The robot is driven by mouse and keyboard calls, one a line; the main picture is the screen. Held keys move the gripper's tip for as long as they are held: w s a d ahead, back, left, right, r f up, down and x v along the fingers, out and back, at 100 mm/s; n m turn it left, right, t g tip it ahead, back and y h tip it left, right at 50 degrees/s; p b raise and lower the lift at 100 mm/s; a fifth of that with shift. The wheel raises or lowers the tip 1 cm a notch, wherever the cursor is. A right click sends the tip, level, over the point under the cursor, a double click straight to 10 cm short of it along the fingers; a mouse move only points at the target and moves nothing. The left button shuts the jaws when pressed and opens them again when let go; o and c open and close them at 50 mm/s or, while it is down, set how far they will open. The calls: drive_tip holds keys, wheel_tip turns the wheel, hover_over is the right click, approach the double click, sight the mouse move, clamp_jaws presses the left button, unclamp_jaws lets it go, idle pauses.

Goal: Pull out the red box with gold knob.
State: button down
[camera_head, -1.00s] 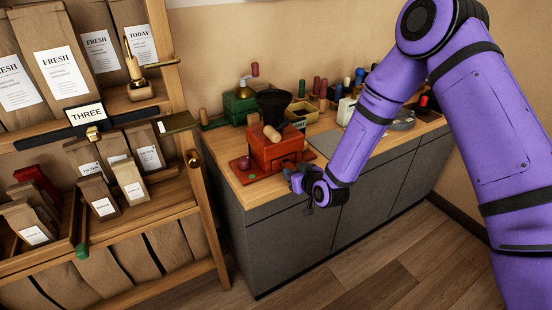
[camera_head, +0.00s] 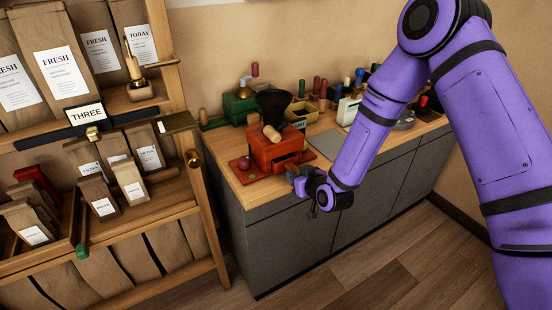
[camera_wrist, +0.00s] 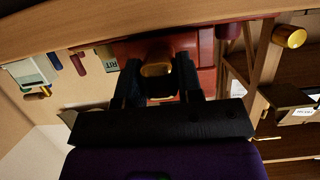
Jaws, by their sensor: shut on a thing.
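The red grinder (camera_head: 268,152) stands on its red base on the counter, with a black funnel on top and a light wooden handle in front. A dark opening shows low in its front face in the head view. In the wrist view a gold knob (camera_wrist: 157,63) lies between my fingers, against a red face (camera_wrist: 206,46), which I take as the red box. My gripper (camera_head: 291,176) is at the counter's front edge, beside the grinder; it also shows in the wrist view (camera_wrist: 160,80), shut on the knob. My fingers partly hide the box; how far it is out cannot be told.
The wooden counter (camera_head: 252,196) holds a green grinder (camera_head: 238,106) and several coloured bottles behind. A purple ball-like knob (camera_head: 243,163) is left of the grinder. A shelf with coffee bags stands at left. The floor before the cabinet is free.

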drive_tip(key=s+d, duration=0.7)
drive_tip(key=s, duration=0.3)
drive_tip(key=shift+s, duration=0.25)
idle(1.3)
